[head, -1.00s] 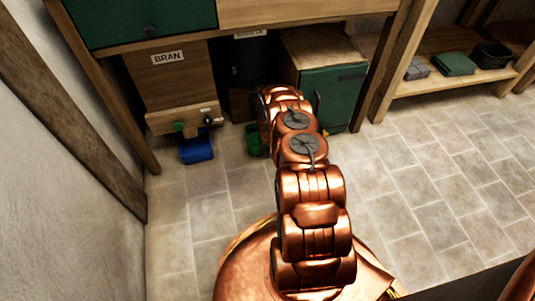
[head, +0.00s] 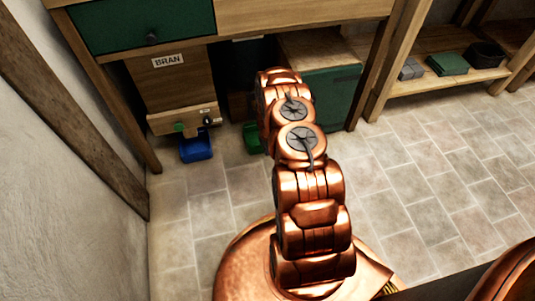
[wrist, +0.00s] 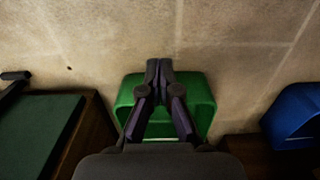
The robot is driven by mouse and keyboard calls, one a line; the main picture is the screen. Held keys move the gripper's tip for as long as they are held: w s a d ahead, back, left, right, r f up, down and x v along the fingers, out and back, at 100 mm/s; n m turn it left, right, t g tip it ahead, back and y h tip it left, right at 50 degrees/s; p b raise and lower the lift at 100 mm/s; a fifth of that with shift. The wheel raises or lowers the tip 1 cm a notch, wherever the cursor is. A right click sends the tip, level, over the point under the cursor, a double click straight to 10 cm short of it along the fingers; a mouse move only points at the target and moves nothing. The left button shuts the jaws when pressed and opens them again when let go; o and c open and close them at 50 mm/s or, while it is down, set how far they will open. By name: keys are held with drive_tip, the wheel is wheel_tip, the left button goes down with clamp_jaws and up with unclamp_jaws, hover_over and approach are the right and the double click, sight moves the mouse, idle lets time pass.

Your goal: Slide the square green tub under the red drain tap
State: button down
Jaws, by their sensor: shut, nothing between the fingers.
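The green tub (head: 252,138) stands on the floor under the bench in the head view, mostly hidden behind my arm. In the wrist view the green tub (wrist: 203,92) shows from above, squarish with rounded corners. My gripper (wrist: 159,66) is over it with its two fingers together and nothing between them. The fingertips lie near the tub's rim on the open-floor side; I cannot tell whether they touch it. The red drain tap is not visible in either view.
A green-fronted cabinet (head: 333,98) stands right of my arm. Bench legs flank the space. Floor in front is clear.

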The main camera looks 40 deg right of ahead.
wheel_tip(320, 180, up, 3)
drive_tip(key=shift+r+p, duration=0.1)
drive_tip(key=shift+p, duration=0.2)
drive_tip(key=c, duration=1.8)
unclamp_jaws()
drive_tip(key=shift+c, duration=0.2)
